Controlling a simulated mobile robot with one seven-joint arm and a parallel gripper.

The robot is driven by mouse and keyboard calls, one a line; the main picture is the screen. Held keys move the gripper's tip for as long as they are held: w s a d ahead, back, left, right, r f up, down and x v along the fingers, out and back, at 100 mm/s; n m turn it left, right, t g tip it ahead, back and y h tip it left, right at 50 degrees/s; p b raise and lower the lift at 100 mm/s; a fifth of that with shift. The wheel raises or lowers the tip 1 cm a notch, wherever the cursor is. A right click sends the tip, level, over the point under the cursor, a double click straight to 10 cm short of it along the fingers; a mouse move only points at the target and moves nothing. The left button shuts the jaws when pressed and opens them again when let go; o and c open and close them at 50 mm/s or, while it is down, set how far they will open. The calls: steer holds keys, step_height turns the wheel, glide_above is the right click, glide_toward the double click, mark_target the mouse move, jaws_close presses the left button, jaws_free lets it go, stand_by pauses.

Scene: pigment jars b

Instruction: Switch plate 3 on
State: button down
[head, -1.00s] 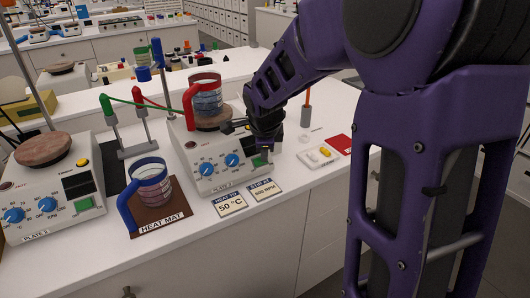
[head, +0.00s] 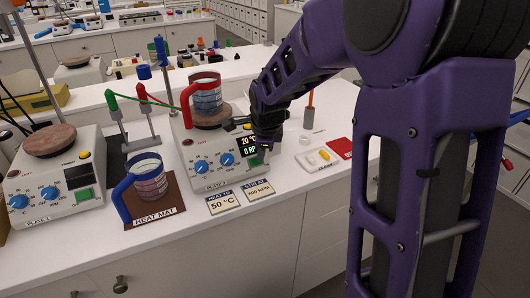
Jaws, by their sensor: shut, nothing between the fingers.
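Plate 3 (head: 205,178) is the right-hand white hotplate stirrer in the head view, with two blue knobs (head: 227,159) on its front. Its display (head: 248,146) is lit and reads about 20 °C and 0 RPM. A beaker with a red handle (head: 207,92) stands on its round brown top. My gripper (head: 264,148) is shut and empty at the right end of plate 3's front, beside the display.
Another hotplate (head: 52,185), with a dark display, stands at left. A beaker with a blue handle (head: 148,190) sits on the brown heat mat (head: 172,210). Cards reading 50 °C (head: 222,203) and 600 RPM (head: 258,190) lie in front. A white tray (head: 317,159) lies at right.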

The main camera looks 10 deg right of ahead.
steer(key=shift+w+d+f+b, duration=0.15)
steer(key=shift+d+f+b, duration=0.15)
steer(key=shift+b, duration=0.3)
steer(key=shift+d+r, duration=0.1)
steer(key=shift+d, duration=0.1)
